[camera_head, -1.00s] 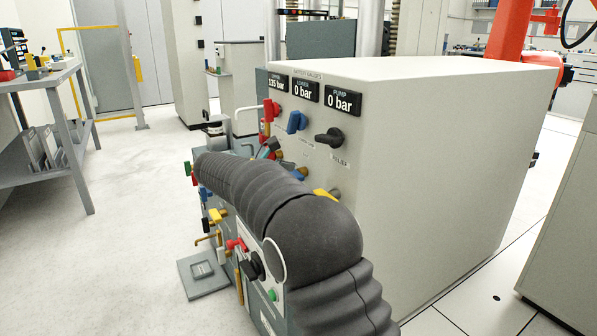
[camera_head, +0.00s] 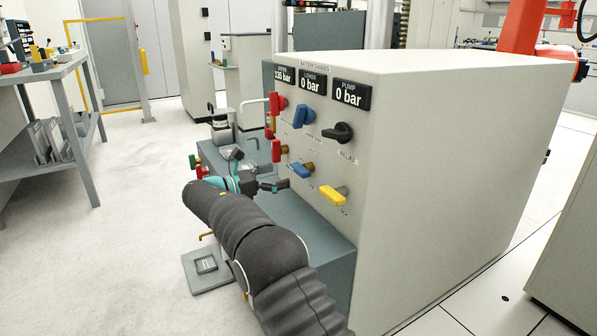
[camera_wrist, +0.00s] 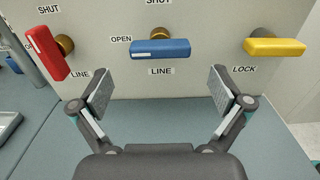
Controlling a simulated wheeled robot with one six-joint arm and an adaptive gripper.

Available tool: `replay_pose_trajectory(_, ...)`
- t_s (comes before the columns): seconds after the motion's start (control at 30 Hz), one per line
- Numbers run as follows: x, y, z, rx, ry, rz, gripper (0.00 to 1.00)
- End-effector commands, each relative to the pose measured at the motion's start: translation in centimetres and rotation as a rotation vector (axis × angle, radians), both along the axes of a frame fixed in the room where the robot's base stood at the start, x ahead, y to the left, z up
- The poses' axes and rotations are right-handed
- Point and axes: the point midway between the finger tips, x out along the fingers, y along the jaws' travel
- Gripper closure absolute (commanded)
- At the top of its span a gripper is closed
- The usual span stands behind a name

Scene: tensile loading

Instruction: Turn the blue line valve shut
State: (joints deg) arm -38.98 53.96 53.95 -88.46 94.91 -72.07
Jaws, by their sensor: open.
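The blue line valve (camera_wrist: 160,50) has a bar handle lying level on the panel above the word LINE. OPEN is printed at its left and SHUT above it. A white mark is on the handle's left end. In the head view, the blue line valve (camera_head: 302,171) is in the lower row. My gripper (camera_wrist: 160,90) is open and empty in the wrist view, its two fingers apart below the handle and not touching it. In the head view, my gripper (camera_head: 286,185) is just left of the valve, facing the panel.
A red valve (camera_wrist: 46,53) stands left of the blue one, tilted, and a yellow lock valve (camera_wrist: 275,46) stands right. Above are another blue valve (camera_head: 304,116) and a black relief knob (camera_head: 339,133). A grey-green ledge (camera_head: 325,238) lies below the panel.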

Motion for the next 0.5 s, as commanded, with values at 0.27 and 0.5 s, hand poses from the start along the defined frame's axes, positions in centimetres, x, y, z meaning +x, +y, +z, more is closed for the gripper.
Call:
replay_pose_trajectory(0.27, 2.6, -3.9, 0.0, 0.001, 0.0, 0.0, 0.0)
replay_pose_trajectory(0.5, 3.8, -5.5, 0.0, 0.001, 0.0, 0.003, 0.0)
